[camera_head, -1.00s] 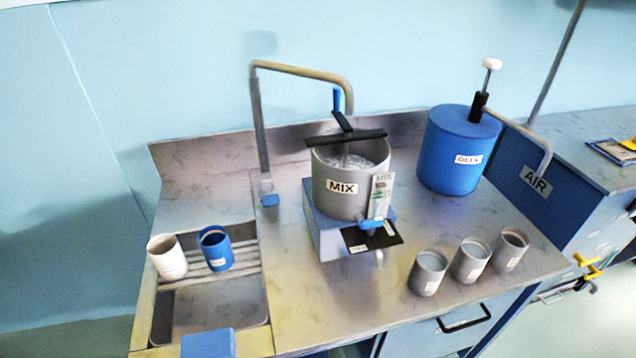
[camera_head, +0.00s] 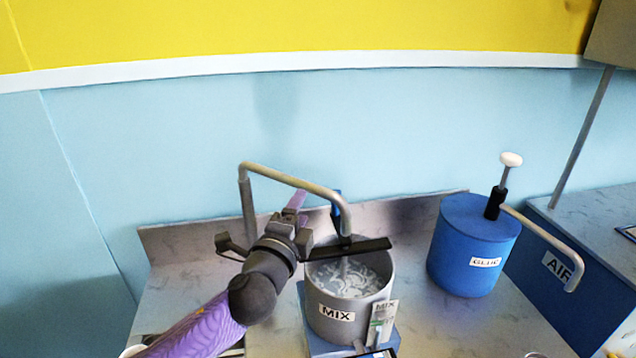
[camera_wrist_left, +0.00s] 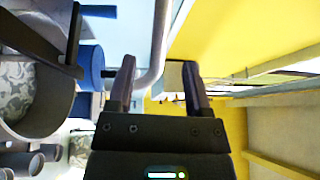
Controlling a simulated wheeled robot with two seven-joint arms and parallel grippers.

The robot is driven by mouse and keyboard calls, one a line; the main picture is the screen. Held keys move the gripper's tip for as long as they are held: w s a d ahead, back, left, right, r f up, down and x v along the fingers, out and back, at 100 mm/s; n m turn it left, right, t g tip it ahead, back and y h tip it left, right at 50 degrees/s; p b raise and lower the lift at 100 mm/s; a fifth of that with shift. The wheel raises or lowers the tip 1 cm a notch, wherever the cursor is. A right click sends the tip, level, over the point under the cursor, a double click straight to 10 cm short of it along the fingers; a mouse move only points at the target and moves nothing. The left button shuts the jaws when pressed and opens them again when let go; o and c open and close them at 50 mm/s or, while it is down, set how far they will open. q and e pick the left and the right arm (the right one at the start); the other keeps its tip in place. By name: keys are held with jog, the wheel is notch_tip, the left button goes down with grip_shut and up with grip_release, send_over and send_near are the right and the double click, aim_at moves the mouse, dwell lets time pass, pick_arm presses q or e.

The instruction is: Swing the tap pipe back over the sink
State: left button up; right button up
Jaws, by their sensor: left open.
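The grey tap pipe (camera_head: 290,180) rises behind the counter and bends right. Its outlet end is over the grey MIX pot (camera_head: 318,292), which holds a pale swirled liquid. My left gripper (camera_head: 295,218) is open, just below and in front of the pipe's horizontal run in the head view. In the left wrist view the pipe (camera_wrist_left: 160,40) shows between the open fingers (camera_wrist_left: 158,75) and bends left behind one finger; I cannot tell whether it touches them. The sink is out of view. My right gripper is not in view.
A black bar (camera_head: 350,249) lies across the pot top, close to the pipe end. A blue GLUE drum (camera_head: 465,245) with a white-knobbed pump stands to the right. A wall (camera_head: 390,120) closes off the back.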

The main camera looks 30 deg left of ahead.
aim_at(311, 193)
pick_arm(q)
jog(key=w, duration=0.3)
jog(key=shift+w+a+r, duration=0.25)
jog(key=shift+w+a, duration=0.05)
jog(key=shift+w, duration=0.1)
jog(key=shift+w+a, duration=0.2)
jog(key=shift+w, duration=1.35)
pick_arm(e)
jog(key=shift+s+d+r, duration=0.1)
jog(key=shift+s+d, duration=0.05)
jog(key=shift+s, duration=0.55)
pick_arm(q)
grip_shut()
jog(key=shift+f, duration=0.1)
